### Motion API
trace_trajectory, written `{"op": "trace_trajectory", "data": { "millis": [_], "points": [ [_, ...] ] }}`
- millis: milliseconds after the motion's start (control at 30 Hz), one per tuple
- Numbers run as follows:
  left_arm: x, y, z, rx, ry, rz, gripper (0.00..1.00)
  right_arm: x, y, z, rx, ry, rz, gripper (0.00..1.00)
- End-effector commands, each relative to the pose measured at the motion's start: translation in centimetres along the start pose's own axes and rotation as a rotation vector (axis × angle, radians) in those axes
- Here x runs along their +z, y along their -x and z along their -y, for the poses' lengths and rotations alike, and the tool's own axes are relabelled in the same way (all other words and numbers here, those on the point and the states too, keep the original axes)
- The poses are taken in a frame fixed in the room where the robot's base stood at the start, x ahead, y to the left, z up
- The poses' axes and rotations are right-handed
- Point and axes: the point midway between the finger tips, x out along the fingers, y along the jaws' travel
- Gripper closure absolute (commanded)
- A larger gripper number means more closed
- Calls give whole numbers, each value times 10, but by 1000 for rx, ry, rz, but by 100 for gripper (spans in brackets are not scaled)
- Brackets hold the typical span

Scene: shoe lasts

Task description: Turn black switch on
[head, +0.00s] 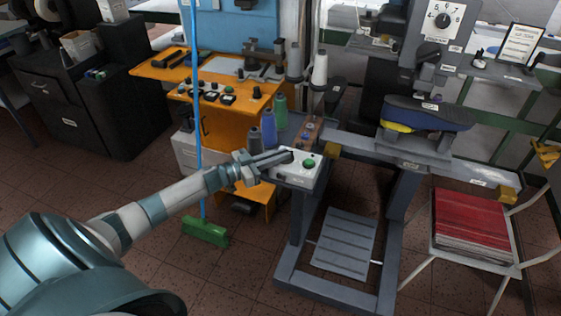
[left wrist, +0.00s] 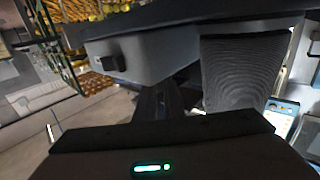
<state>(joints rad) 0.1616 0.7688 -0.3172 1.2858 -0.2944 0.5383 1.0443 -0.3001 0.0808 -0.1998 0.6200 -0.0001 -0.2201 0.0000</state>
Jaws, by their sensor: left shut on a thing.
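A white control box (head: 298,174) with a green button (head: 309,163) sits at the left end of the grey machine frame. My left gripper (head: 287,157) reaches in from the left, with its fingertips at the left part of the box's top. Its jaws are shut on the black switch there, which is mostly hidden by the fingertips. The switch's position cannot be told. My right gripper is not in view.
Thread spools, one green (head: 280,110) and others blue, stand just behind the box. An orange bench (head: 172,73) and a green broom (head: 205,231) are at left. A chair holds red material (head: 468,222).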

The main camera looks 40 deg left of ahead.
Motion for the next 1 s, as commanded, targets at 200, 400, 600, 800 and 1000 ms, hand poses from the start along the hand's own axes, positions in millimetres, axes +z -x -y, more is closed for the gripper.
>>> {"op": "trace_trajectory", "data": {
  "millis": [200,400,600,800,1000],
  "points": [
    [0,0,2,51,-2,0,100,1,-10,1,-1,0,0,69],
    [-1,0,2,60,0,-1,100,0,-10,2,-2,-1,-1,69],
    [-1,0,2,59,0,-1,100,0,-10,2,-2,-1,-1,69],
    [-1,0,2,59,0,-1,73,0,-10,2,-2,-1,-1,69],
    [0,0,1,60,0,0,73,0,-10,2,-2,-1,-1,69]
  ]
}}
